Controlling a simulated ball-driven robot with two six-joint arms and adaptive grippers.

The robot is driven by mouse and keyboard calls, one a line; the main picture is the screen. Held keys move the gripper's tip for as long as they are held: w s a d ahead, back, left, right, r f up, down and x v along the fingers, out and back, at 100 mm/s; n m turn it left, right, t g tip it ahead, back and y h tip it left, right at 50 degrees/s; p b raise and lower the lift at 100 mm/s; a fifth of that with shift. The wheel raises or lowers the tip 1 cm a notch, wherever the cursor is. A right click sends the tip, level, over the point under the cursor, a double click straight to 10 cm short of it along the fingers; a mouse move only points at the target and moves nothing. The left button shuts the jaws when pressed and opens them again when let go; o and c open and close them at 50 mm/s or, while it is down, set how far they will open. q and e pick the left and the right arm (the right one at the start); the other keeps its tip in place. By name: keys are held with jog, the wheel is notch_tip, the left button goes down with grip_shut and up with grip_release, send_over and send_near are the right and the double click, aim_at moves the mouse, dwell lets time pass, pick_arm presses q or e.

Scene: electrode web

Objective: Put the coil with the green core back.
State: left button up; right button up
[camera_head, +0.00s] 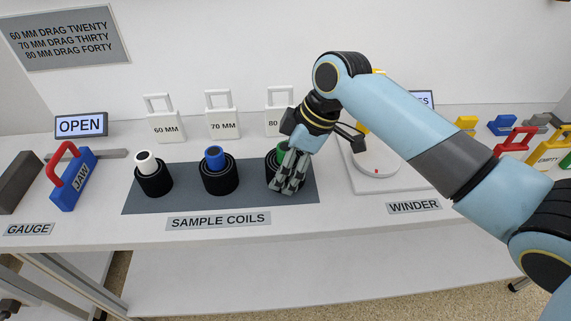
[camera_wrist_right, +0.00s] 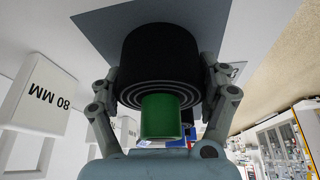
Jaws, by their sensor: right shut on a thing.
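The coil with the green core (camera_head: 283,149) is at the right end of the grey mat (camera_head: 230,200), in front of the 80 mm tag. My right gripper (camera_head: 287,180) comes down over it and hides much of it. In the right wrist view the black coil (camera_wrist_right: 160,55) with its green core (camera_wrist_right: 161,116) sits between the two fingers of my right gripper (camera_wrist_right: 162,85), which are shut on it. The coil looks upright, on or just over the mat; I cannot tell if it touches. My left gripper is not in view.
A white-core coil (camera_head: 153,178) and a blue-core coil (camera_head: 219,175) stand on the mat to the left. White tags stand behind, including the 80 mm one (camera_wrist_right: 40,90). The winder (camera_head: 376,160) is to the right, a blue jaw block (camera_head: 73,180) to the left.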

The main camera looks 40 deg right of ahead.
jog(key=o, duration=1.6)
jog(key=shift+f, duration=0.1)
jog(key=shift+o, duration=0.2)
jog(key=p+v, duration=0.1)
jog(key=v, duration=1.1)
jog(key=shift+s, duration=0.1)
